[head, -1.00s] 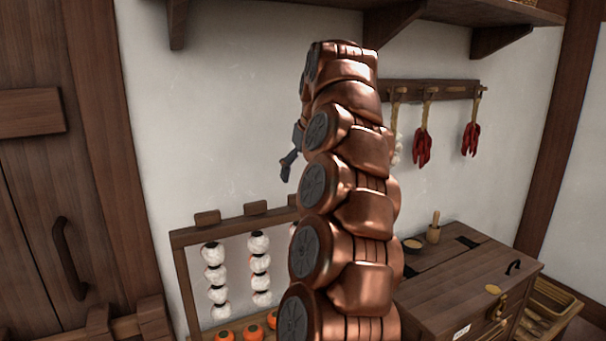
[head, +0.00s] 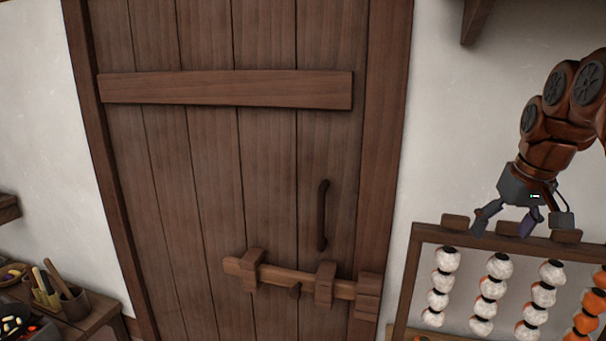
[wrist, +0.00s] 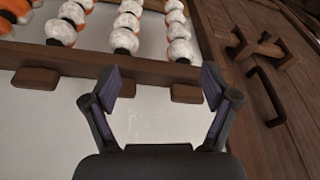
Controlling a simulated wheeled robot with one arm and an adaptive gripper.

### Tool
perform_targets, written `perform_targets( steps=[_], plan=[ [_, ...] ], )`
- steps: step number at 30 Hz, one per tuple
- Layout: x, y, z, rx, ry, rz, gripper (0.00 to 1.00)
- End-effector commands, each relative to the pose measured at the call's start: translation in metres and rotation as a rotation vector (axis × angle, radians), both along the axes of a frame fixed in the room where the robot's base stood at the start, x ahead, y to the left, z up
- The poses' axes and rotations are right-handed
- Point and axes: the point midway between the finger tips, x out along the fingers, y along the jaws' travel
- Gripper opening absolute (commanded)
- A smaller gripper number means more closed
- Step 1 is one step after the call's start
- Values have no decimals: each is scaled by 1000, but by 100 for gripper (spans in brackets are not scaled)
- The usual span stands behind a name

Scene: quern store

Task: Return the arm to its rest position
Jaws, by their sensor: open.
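My gripper (head: 522,222) is at the right of the head view, at the end of my copper-coloured arm (head: 560,120). Its fingers point down, just above or in front of the top bar of a wooden rack (head: 425,232). In the wrist view my gripper (wrist: 160,88) has its two fingers spread apart, with nothing between them but white wall and the rack's bar (wrist: 150,72). I cannot tell whether a finger touches the rack.
A plank door (head: 220,180) with a handle (head: 322,215) and a wooden bolt (head: 290,278) fills the middle. White and orange balls (head: 490,288) hang in strings on the rack. A small table (head: 100,315) with pots stands at lower left.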

Motion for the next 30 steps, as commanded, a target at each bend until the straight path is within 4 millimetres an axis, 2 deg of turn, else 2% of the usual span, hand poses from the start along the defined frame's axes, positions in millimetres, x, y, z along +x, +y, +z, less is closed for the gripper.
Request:
perform_targets(
  steps=[1,6,11,15,21,30],
  plan=[
    [-6,18,-7,3,17,24,85],
    [-28,66,-33,6,68,80,85],
    [-56,106,-60,7,121,118,85],
    [-87,135,-88,9,174,140,85],
    [-137,166,-128,5,246,148,85],
    [-223,193,-192,2,361,116,85]
  ],
)
